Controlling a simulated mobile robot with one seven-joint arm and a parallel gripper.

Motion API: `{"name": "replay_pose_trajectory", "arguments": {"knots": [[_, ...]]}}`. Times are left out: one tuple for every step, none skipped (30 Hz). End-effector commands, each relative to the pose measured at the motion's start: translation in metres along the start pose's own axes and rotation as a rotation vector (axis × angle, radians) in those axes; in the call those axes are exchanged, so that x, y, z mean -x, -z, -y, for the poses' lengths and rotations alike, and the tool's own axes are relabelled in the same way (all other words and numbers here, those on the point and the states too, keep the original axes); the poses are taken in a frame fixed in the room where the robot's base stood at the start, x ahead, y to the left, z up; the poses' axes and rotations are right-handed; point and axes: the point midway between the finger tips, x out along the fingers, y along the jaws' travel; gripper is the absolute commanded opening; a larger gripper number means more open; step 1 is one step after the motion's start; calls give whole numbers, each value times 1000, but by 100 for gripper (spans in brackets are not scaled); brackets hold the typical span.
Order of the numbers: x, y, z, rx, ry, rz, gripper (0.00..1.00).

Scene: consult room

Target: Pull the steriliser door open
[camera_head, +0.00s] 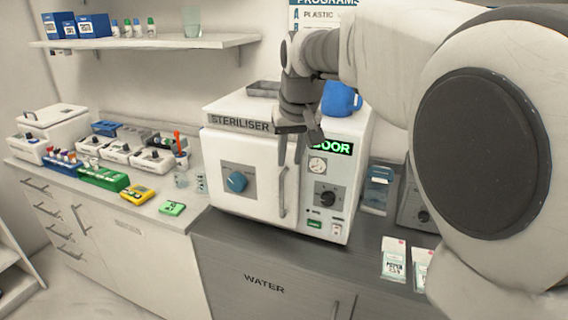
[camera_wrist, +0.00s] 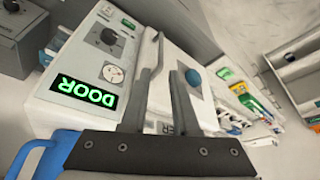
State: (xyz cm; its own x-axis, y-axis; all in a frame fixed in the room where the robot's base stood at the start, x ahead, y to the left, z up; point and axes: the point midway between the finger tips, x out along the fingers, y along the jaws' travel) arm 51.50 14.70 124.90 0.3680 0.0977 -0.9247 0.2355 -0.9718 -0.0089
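The steriliser (camera_head: 355,150) is a white box on the dark worktop. The upright handle (camera_head: 283,195) runs along the door's right edge. A green display reading DOOR (camera_wrist: 83,93) is lit on the panel beside it. My gripper (camera_head: 291,157) is in front of the handle's upper end, fingers pointing down in the head view. Contact cannot be told.
A blue object (camera_head: 341,98) and a grey tray (camera_head: 262,89) sit on top of the steriliser. White packets (camera_head: 394,258) lie at its right. The worktop at the left holds racks, a yellow device (camera_head: 138,193) and a green device (camera_head: 172,208). A shelf (camera_head: 150,42) hangs above.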

Motion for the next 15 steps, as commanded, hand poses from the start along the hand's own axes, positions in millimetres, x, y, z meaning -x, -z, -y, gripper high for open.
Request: {"name": "replay_pose_trajectory", "arguments": {"knots": [[-1, 2, 1, 3, -2, -1, 28], [-1, 2, 2, 3, -2, -1, 28], [-3, 3, 2, 4, -3, -1, 28], [-4, 3, 2, 5, -3, 0, 28], [-6, 3, 2, 5, -3, 0, 28], [-10, 3, 2, 4, -4, 1, 28], [-14, 3, 2, 4, -3, 2, 28], [-18, 2, 3, 4, -3, 3, 28], [-25, 2, 3, 4, -3, 3, 28], [-31, 2, 3, 5, -4, 3, 28], [-37, 2, 2, 6, -4, 4, 28], [-46, 2, 3, 5, -4, 3, 28], [-52, 2, 3, 4, -4, 4, 28], [-59, 2, 2, 4, -5, 4, 28], [-68, 1, 2, 4, -5, 4, 28]]}}
